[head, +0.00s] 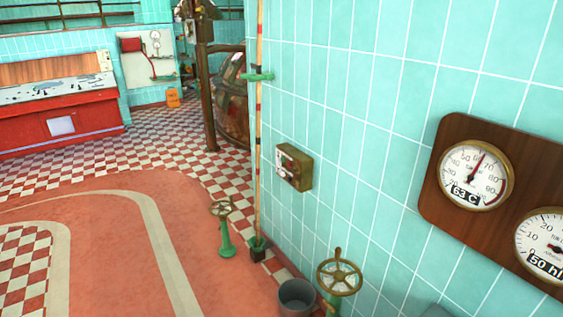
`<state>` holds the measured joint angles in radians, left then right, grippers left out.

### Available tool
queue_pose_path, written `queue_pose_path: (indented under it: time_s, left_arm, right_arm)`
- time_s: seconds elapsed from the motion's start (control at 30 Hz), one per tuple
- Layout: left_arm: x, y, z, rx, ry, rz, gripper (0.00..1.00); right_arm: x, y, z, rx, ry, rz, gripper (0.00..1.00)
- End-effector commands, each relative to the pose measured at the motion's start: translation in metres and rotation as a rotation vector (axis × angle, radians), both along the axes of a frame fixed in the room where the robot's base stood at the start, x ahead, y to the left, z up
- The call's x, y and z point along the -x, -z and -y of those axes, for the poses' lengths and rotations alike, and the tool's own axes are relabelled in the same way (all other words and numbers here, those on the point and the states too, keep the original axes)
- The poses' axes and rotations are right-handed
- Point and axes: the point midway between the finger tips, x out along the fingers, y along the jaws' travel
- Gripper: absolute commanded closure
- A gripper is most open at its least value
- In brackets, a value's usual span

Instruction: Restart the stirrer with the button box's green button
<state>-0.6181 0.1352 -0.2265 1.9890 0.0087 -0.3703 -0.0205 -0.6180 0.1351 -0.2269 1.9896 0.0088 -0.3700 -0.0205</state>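The button box (299,168), a small olive-brown box, is mounted on the turquoise tiled wall near the middle of the head view. Its front faces left and is seen at a steep angle. Light and reddish details show on that front, but they are too small to tell a green button apart. No stirrer can be made out. Neither of my grippers is in view.
A striped pole (258,150) stands left of the box. Green valve stands with handwheels (222,208) (339,277) and a grey bucket (297,298) stand below. Gauges (475,177) hang at right. The red floor (110,230) at left is open.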

Motion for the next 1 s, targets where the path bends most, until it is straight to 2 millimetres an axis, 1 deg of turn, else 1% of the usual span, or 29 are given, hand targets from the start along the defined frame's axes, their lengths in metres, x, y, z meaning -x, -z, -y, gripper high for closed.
queue_pose_path:
  time_s: [0.03,0.1,1.0]
  left_arm:
    - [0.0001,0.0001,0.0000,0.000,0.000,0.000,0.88]
    - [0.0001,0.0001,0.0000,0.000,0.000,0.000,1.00]
    - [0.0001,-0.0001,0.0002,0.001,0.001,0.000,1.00]
  right_arm:
    - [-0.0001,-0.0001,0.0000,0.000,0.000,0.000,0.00]
    - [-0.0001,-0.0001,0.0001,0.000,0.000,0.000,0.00]
    - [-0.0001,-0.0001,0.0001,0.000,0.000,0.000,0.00]
